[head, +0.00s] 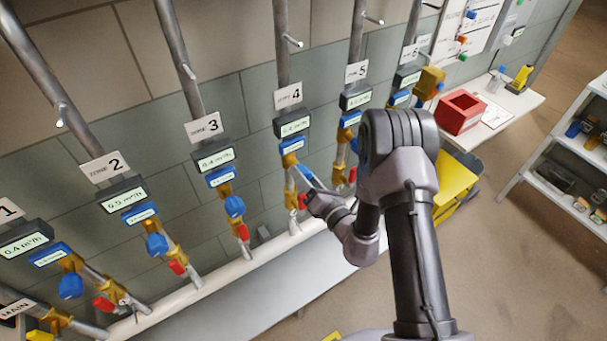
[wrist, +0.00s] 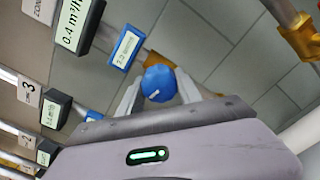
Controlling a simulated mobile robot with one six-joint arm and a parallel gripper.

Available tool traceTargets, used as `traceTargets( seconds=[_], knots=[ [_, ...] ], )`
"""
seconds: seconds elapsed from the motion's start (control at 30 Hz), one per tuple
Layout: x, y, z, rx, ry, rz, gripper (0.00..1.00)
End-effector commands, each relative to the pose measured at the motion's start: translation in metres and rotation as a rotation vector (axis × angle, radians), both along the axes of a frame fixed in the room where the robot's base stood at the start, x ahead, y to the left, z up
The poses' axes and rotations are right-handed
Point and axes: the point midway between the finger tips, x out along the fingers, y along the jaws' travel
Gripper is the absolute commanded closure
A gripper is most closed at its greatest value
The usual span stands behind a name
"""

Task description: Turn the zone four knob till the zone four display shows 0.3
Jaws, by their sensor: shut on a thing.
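The zone four sign (head: 288,95) hangs on the fourth pipe, with the zone four display (head: 293,127) just below it. In the wrist view the display (wrist: 76,20) reads 0.4 m³/h. The zone four knob (wrist: 159,83) is round and blue with a small white mark. My gripper (wrist: 157,92) is shut on this knob, one finger on each side. In the head view my gripper (head: 299,180) reaches the zone four pipe from the right, and the knob is mostly hidden there.
Neighbouring pipes carry the zone three display (head: 215,159) and zone five display (head: 355,97), with blue knobs and red handles. A red bin (head: 460,112) stands on a white table to the right. A shelf (head: 570,150) stands at far right. Open floor lies at lower right.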

Motion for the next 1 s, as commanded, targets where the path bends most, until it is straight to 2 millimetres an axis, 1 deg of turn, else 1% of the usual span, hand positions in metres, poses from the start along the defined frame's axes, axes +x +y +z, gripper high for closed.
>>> traceTargets(
  seconds=[0.33,0.37,0.4,0.47,0.8,0.87,0.97,1.0],
  knots=[
    [-0.001,0.0,-0.001,0.001,0.004,0.0,0.99],
    [-0.001,0.0,-0.001,0.0,0.003,0.0,0.55],
    [-0.001,0.0,-0.001,0.0,0.003,0.0,0.47],
    [-0.001,0.0,-0.001,0.0,0.003,0.001,0.37],
    [-0.003,-0.002,0.0,0.0,0.002,0.0,0.37],
    [-0.009,-0.006,-0.001,0.0,0.003,0.0,0.37],
    [-0.027,-0.019,0.0,0.002,0.006,-0.003,0.37],
    [-0.036,-0.026,-0.001,0.001,0.006,-0.004,0.37]
  ],
)
